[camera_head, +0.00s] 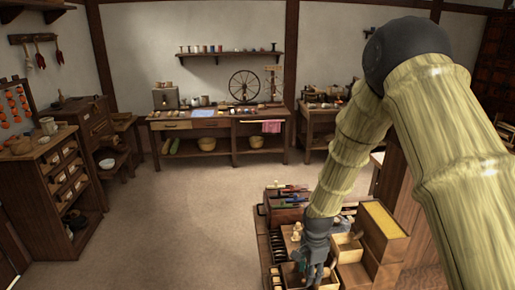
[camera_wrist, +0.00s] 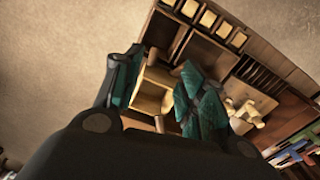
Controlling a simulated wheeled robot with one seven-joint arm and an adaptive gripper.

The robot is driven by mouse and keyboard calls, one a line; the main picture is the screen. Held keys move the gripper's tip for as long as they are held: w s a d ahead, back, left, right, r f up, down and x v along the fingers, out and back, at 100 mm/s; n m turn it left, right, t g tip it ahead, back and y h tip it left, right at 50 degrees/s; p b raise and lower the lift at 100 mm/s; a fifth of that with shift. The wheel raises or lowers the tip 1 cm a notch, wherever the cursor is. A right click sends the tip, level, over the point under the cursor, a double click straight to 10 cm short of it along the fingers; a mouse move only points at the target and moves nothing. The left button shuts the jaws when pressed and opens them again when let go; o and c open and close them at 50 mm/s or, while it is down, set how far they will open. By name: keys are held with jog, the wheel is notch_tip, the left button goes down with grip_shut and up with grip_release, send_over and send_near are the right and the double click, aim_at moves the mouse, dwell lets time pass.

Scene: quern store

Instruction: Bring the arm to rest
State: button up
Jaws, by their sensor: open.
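My arm shows as pale yellow-green jointed links with a dark elbow (camera_head: 407,50) at the upper right of the head view. It is bent at that elbow, and its forearm (camera_head: 345,150) slopes down to my gripper (camera_head: 315,272). My gripper points down over the open wooden boxes at the bottom of the head view. In the wrist view its two dark green fingers stand apart (camera_wrist: 160,88), and I see nothing held between them. A light wooden compartment (camera_wrist: 153,92) shows between and beyond the fingers. The height of the fingertips above the boxes is hard to tell.
A yellow-topped wooden box (camera_head: 384,219) stands right of my gripper, close to my arm. A tray of coloured tools (camera_head: 285,190) lies behind. The middle floor (camera_head: 180,220) is clear.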

jog(key=s+d+f+n, duration=0.2)
jog(key=s+f+n, duration=0.3)
jog(key=s+f, duration=0.7)
jog(key=s+d+f+n, duration=0.1)
jog(key=s+f+n, duration=0.1)
jog(key=s, duration=0.6)
jog(key=s+d+f+n, duration=0.1)
jog(key=s+f+n, duration=0.2)
jog(key=s, duration=0.6)
jog(key=s+d+f+n, duration=0.2)
jog(key=s+n, duration=0.2)
jog(key=s, duration=0.5)
jog(key=shift+f, duration=0.35)
